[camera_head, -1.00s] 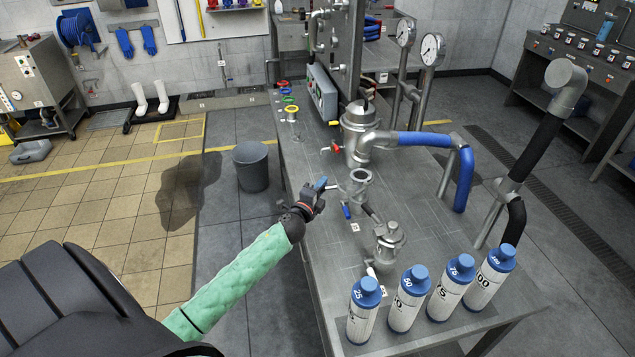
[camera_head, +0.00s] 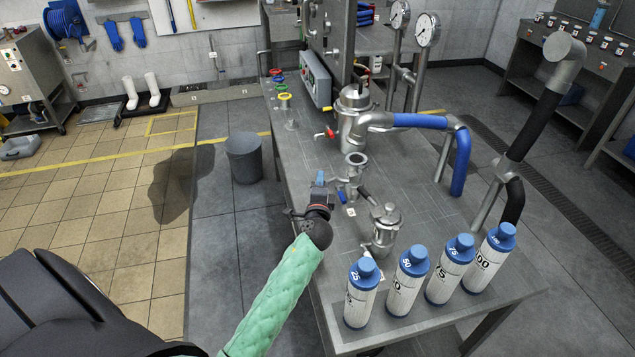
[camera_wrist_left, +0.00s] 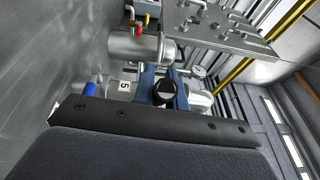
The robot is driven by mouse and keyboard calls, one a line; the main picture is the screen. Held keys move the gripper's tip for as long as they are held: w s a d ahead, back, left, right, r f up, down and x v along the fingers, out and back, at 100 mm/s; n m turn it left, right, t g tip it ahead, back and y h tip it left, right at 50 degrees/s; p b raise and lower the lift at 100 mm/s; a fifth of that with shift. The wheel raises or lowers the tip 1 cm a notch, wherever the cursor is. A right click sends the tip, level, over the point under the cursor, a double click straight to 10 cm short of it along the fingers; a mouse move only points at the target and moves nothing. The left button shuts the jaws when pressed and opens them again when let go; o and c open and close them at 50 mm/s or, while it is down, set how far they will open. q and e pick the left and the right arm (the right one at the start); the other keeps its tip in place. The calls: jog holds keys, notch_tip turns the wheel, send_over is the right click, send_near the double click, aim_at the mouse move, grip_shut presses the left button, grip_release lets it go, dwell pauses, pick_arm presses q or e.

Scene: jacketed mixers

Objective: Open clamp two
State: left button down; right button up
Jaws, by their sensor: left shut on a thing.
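My left gripper (camera_head: 320,182) is shut, with its blue fingers beside the small steel fitting (camera_head: 353,168) in the middle of the bench. In the left wrist view the blue fingers (camera_wrist_left: 164,88) stand around a dark round knob (camera_wrist_left: 165,92). It seems to be the end of a clamp handle, but its link to the fitting is hidden. I cannot read a number two on any clamp. A red-handled valve (camera_head: 327,133) sits farther back, beside the larger steel vessel (camera_head: 354,103). My right gripper is not in view.
A lidded steel pot (camera_head: 386,228) stands just right of my left gripper. Several blue-capped bottles (camera_head: 362,295) line the bench's near edge. A blue-sleeved pipe (camera_head: 462,165) arches down at the right. A grey bin (camera_head: 245,160) stands on the floor left of the bench (camera_head: 300,190).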

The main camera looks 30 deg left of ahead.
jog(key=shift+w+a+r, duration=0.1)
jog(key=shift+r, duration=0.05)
pick_arm(q)
jog(key=shift+d+f, duration=0.1)
jog(key=c, duration=1.4)
grip_release()
jog(key=shift+c, duration=0.2)
